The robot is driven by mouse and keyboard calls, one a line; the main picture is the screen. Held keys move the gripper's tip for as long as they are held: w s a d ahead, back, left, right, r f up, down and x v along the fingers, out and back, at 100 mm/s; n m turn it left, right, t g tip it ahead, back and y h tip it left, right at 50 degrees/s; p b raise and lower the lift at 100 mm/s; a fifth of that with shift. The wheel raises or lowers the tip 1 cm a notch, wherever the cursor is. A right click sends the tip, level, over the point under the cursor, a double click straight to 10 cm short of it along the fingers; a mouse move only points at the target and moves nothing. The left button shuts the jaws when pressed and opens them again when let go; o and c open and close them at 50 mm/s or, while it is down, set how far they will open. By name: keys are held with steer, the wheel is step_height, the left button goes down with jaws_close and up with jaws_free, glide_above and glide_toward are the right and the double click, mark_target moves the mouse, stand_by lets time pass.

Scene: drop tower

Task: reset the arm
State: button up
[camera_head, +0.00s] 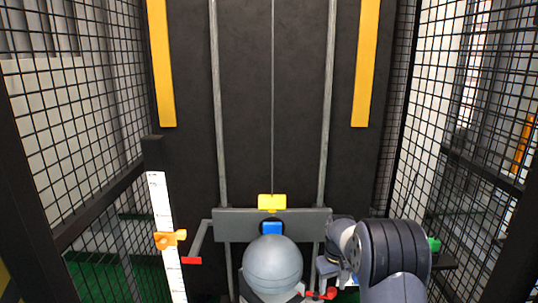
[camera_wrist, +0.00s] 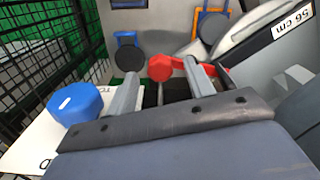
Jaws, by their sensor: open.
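My arm (camera_head: 395,255) reaches in from the lower right in the head view, its grey links folded beside the drop tower. My gripper (camera_wrist: 162,75) shows in the wrist view as two grey fingers spread apart, so it is open. A red knob or handle (camera_wrist: 160,68) appears between and just beyond the fingertips; I cannot tell whether they touch. A red handle (camera_head: 322,294) also shows at the bottom of the head view, by the large grey ball (camera_head: 272,264). My fingers are mostly hidden behind the arm there.
A grey crossbar (camera_head: 225,224) spans the rails, with a yellow block (camera_head: 272,202) and a blue block (camera_head: 272,228). A white scale (camera_head: 160,205) with an orange slider (camera_head: 170,239) stands left. Mesh cage walls (camera_head: 75,110) flank both sides. A blue-capped object (camera_wrist: 75,103) sits left in the wrist view.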

steer(key=shift+f, duration=0.55)
steer(key=shift+s+a+r+m, duration=0.1)
steer(key=shift+s+m, duration=0.35)
steer(key=shift+m, duration=0.55)
steer(key=m, duration=0.2)
steer(key=s+a+m+p, duration=0.1)
steer(key=m, duration=0.1)
steer(key=shift+s, duration=0.2)
step_height(320, 180, up, 10)
steer(key=s+a+m+p, duration=0.1)
steer(key=a+m, duration=0.1)
steer(key=m, duration=0.6)
steer(key=shift+s+a, duration=0.15)
steer(key=shift+a, duration=0.2)
